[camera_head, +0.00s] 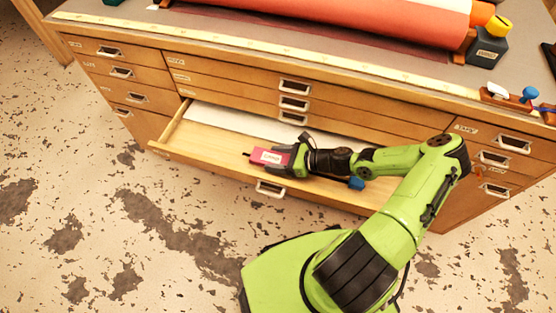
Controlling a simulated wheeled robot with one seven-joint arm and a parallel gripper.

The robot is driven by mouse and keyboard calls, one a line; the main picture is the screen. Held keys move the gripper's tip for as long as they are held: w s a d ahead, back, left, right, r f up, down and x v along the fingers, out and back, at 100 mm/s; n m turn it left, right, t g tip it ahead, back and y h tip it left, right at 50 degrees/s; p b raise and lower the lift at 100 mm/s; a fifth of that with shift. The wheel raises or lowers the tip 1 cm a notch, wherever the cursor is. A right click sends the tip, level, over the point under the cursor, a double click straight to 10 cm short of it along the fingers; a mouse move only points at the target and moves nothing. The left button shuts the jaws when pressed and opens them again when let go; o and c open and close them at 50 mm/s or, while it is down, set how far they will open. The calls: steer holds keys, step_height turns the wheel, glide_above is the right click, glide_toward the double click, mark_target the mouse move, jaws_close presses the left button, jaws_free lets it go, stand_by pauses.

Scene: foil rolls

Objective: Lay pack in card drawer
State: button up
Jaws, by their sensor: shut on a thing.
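My gripper (284,156) is shut on a small red pack (268,156) with a pale label. The pack is over the left-middle part of an open wooden drawer (205,147). I cannot tell whether the pack touches the drawer floor. The drawer is pulled out from the cabinet (230,82) and has a pale sheet (235,119) lying along its back. My arm crosses the drawer's right part and hides some of it. The drawer's front handle (270,188) shows below the gripper.
A large red roll (340,14) lies on the cabinet top, with a yellow ruler strip (260,50) along the front edge. Closed drawers surround the open one. The drawer's left part is clear.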

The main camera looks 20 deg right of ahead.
steer(key=shift+f, duration=0.1)
steer(key=o, duration=1.1)
